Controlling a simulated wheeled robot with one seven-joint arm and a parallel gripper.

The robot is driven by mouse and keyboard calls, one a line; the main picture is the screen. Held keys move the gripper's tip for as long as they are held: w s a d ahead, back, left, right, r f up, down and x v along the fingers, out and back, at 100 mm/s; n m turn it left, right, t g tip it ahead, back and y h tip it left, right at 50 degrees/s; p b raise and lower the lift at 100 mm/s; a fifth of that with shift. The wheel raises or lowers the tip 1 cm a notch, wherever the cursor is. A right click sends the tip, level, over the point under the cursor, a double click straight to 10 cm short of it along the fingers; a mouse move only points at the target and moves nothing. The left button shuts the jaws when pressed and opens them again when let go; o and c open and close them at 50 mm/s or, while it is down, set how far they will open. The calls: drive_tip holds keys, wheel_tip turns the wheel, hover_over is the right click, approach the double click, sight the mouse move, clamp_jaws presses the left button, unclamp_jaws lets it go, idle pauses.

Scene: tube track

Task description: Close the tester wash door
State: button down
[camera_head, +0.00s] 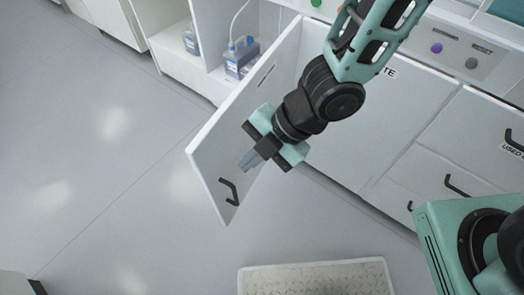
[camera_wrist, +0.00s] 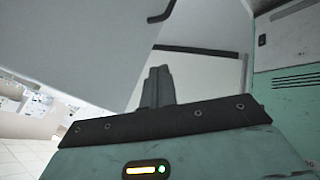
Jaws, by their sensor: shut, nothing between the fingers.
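The tester wash door (camera_head: 208,150) is a white panel standing open, swung out from the cabinet front into the room. Its black handle (camera_head: 229,191) is near its free lower edge. My gripper (camera_head: 250,160) is shut and empty, in front of the door's face in the head view, a little above and right of the handle. Whether it touches the door cannot be told.
The open compartment left of the door holds bottles with blue labels (camera_head: 241,58) and tubing. White cabinet fronts (camera_head: 345,125) and drawers with black handles (camera_head: 457,187) run to the right.

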sight(211, 172)
drive_tip(key=shift+w+a+f, duration=0.3)
drive_tip(key=shift+a+f, duration=0.2)
drive_tip(key=shift+a, duration=0.45)
drive_tip(key=shift+w+a+f, duration=0.3)
drive_tip(key=shift+a+f, duration=0.25)
drive_tip(key=shift+a, duration=0.45)
drive_tip(key=shift+w+a+f, duration=0.3)
drive_tip(key=shift+a+f, duration=0.2)
drive_tip(key=shift+a, duration=0.45)
drive_tip(key=shift+a, duration=0.1)
